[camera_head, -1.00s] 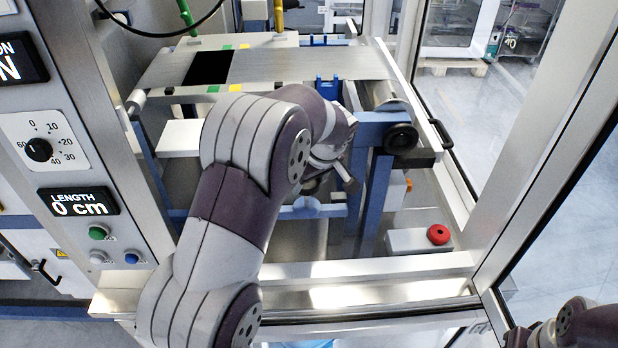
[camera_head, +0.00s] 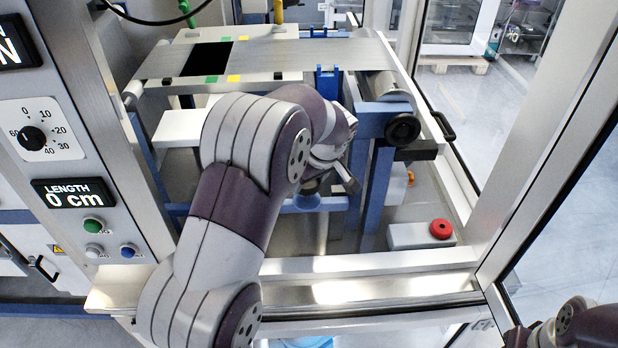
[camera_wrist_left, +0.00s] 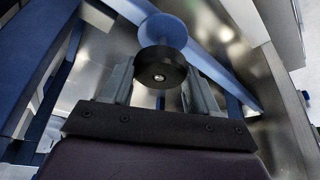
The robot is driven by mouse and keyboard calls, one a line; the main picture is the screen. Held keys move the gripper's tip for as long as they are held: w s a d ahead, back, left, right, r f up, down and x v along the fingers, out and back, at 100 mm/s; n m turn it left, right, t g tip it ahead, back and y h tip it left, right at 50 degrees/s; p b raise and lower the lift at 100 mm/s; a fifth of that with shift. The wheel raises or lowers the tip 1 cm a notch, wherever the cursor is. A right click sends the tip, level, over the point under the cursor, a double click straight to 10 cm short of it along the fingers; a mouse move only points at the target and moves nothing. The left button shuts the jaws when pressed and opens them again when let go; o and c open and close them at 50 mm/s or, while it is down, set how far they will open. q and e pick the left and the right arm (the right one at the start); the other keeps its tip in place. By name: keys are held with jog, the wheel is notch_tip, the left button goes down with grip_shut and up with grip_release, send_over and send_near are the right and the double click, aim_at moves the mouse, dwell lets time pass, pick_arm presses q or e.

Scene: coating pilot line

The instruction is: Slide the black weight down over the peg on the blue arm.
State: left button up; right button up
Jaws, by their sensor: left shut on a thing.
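The black weight (camera_wrist_left: 160,65) is a thick disc between the two fingers of my left gripper (camera_wrist_left: 161,82) in the left wrist view. The gripper is shut on it. A small bright metal spot shows at the disc's centre; I cannot tell whether it is the peg's tip. The blue arm (camera_wrist_left: 162,30) has a round blue end just beyond the weight, partly covered by it. In the head view, this blue arm (camera_head: 306,203) shows below my left wrist, which hides most of the gripper and the weight. My right gripper is out of view.
A blue frame post with a black round knob (camera_head: 402,129) stands right of my left wrist. A red button on a grey box (camera_head: 407,237) is at the lower right. A metal web (camera_head: 300,62) runs behind. The machine's front sill (camera_head: 380,289) lies below.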

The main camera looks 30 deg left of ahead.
pick_arm(q)
jog(key=shift+f+b, duration=1.75)
jog(key=shift+f, duration=0.1)
jog(key=o, duration=1.5)
jog(key=shift+d+r, duration=0.15)
jog(key=shift+r, duration=0.25)
jog(key=v, duration=0.7)
jog(key=p, duration=0.4)
send_near(312, 186)
jog(key=shift+w+r, duration=0.1)
